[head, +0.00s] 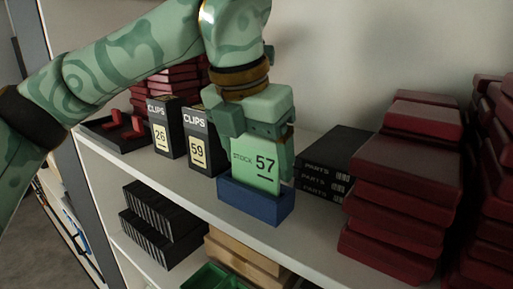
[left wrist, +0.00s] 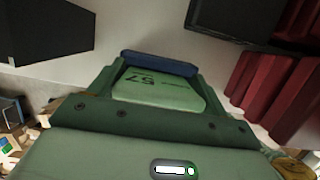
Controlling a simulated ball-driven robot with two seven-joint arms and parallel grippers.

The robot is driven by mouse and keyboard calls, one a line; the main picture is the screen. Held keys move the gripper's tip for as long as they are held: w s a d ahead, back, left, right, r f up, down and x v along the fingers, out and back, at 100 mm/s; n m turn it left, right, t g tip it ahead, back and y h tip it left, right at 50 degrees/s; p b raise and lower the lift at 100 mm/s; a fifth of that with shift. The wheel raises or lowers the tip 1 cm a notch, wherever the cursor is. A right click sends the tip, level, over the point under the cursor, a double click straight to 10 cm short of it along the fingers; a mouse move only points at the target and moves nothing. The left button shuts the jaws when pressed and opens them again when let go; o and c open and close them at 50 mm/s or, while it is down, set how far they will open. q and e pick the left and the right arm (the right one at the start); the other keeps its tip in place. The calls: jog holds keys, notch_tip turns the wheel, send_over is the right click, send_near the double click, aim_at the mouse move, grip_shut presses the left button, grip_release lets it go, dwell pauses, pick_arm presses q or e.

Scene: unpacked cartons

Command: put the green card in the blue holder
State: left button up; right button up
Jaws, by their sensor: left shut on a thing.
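The green card (head: 254,163), marked STOCK 57, stands upright with its lower edge down at the blue holder (head: 254,203) in the head view. The holder's front wall hides the card's bottom. My left gripper (head: 270,148) comes from above and is shut on the card. In the left wrist view, the card (left wrist: 160,92) lies between the fingers, with the blue holder (left wrist: 160,62) just beyond its far end. Whether the card rests on the holder's floor is hidden. My right gripper is not in view.
Two black CLIPS boxes (head: 201,149) stand left of the holder on the white shelf (head: 150,178). A black tray (head: 112,140) with red pieces is farther left. Black PARTS boxes (head: 325,172) and stacked red boxes (head: 395,205) stand close on the right.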

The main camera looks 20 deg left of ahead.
aim_at(253, 136)
pick_arm(q)
jog(key=o, duration=1)
jog(key=shift+f, duration=0.1)
jog(key=shift+r, duration=0.35)
jog(key=v, duration=0.5)
jog(key=shift+b, duration=0.35)
jog(key=s+a+b, duration=0.1)
jog(key=s, duration=0.2)
jog(key=s+a+b, duration=0.1)
jog(key=s, duration=0.3)
jog(key=s+a+b, duration=0.2)
jog(key=s, duration=0.2)
jog(key=shift+s+f, duration=0.15)
jog(key=shift+s, duration=0.1)
